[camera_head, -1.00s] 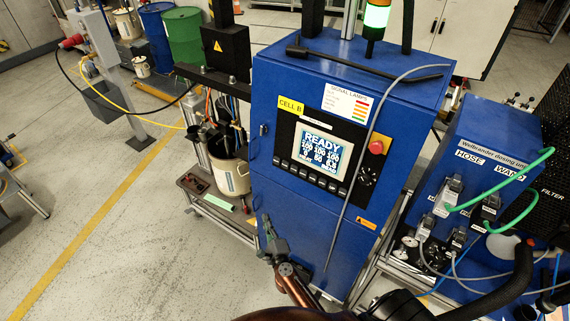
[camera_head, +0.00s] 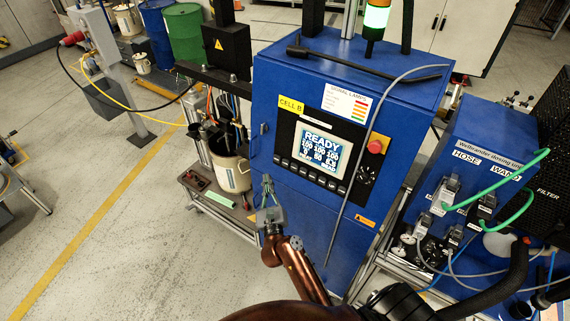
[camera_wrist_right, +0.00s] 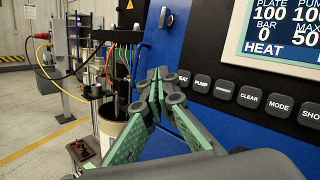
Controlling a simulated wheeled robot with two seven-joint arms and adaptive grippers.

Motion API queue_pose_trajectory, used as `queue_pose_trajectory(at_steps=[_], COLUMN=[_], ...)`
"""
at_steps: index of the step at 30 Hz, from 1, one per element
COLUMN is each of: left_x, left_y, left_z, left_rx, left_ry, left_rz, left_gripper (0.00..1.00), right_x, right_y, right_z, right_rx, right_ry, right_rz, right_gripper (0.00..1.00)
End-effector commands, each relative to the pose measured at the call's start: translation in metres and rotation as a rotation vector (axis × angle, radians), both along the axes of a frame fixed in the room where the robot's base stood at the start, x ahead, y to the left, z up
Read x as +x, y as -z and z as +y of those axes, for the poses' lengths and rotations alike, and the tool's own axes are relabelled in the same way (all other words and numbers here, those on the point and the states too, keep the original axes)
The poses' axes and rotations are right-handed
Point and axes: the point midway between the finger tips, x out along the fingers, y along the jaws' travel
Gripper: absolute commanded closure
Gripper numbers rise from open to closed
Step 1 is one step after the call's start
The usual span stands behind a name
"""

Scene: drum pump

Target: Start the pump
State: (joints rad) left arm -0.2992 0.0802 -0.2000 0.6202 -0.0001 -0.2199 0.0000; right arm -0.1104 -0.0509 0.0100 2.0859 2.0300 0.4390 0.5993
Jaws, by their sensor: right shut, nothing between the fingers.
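The blue control cabinet (camera_head: 292,225) carries a lit screen (camera_head: 321,150) reading READY. Below the screen is a row of dark buttons; in the right wrist view one is labelled PUMP (camera_wrist_right: 202,84), beside STANDBY, CLEAR and MODE. The screen also shows in that view (camera_wrist_right: 280,30), with HEAT at its lower left. My right gripper (camera_head: 267,183) is shut and empty, pointing up just below and left of the button row. In the right wrist view its fingertips (camera_wrist_right: 162,78) are left of the PUMP button; contact is not visible. My left gripper is not in view.
A red emergency knob (camera_head: 376,147) sits right of the screen. A grey cable hangs down the cabinet front. A white bucket (camera_head: 231,175) with hoses stands left of the cabinet. The blue dosing unit (camera_head: 490,135) is on the right. The signal lamp (camera_head: 377,16) glows green.

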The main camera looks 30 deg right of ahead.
Motion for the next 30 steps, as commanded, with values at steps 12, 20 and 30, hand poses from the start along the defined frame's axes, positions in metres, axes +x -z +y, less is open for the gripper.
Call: queue_pose_trajectory(at_steps=[12, 20, 30], left_x=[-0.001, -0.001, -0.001], left_y=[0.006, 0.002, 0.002], left_z=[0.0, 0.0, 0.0], left_rx=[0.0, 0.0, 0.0], left_ry=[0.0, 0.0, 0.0], left_rz=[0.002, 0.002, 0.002], left_gripper=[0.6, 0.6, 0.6], right_x=[0.02, 0.029, 0.032], right_y=[0.01, 0.013, 0.015], right_z=[-0.049, -0.071, -0.077], right_rx=[-0.005, -0.002, -0.002], right_ry=[0.001, 0.0, 0.001], right_rz=[0.001, 0.0, 0.0], right_gripper=[1.0, 1.0, 1.0])
